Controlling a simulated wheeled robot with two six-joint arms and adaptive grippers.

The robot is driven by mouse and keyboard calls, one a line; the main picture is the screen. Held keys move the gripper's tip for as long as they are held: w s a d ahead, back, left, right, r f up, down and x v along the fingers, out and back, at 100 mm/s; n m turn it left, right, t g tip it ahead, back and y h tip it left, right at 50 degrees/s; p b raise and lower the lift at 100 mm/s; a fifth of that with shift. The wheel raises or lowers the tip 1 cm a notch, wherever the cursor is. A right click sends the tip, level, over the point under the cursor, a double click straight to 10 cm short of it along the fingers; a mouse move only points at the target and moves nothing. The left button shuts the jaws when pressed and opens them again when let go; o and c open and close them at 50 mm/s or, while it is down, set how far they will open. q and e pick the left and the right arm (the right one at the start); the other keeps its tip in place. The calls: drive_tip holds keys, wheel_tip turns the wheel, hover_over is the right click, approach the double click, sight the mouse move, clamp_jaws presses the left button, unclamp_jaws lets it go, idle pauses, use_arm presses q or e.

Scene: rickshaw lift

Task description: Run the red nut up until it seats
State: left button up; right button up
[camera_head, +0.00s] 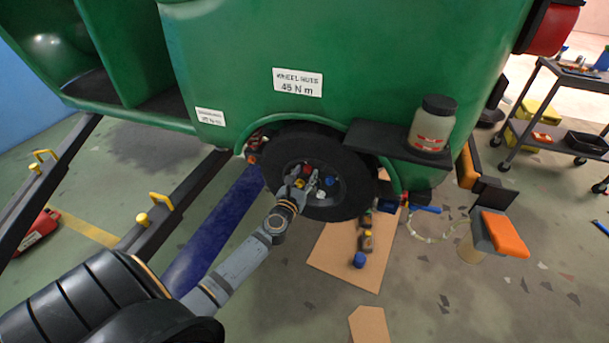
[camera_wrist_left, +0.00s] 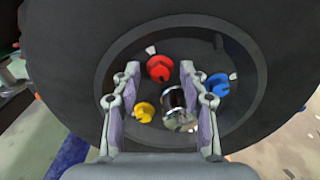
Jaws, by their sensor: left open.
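The red nut (camera_wrist_left: 159,68) sits on the wheel hub at the top of the nut ring in the left wrist view. It also shows small in the head view (camera_head: 306,169). My left gripper (camera_wrist_left: 160,75) is open, with its two fingers on either side of the red nut's position; I cannot tell whether they touch it. In the head view my left gripper (camera_head: 302,186) reaches to the hub of the black wheel (camera_head: 280,150). A yellow nut (camera_wrist_left: 144,111), a blue nut (camera_wrist_left: 219,85) and a metallic hub centre (camera_wrist_left: 175,103) are close by. My right gripper is not in view.
The green rickshaw body (camera_head: 340,60) overhangs the wheel. A dark shelf (camera_head: 385,139) at its right bears a jar (camera_head: 433,124). Cardboard (camera_head: 335,262) with several small items lies below the wheel. A tool cart (camera_head: 555,110) stands at the far right.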

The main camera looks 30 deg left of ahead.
use_arm(q)
clamp_jaws()
idle(0.3)
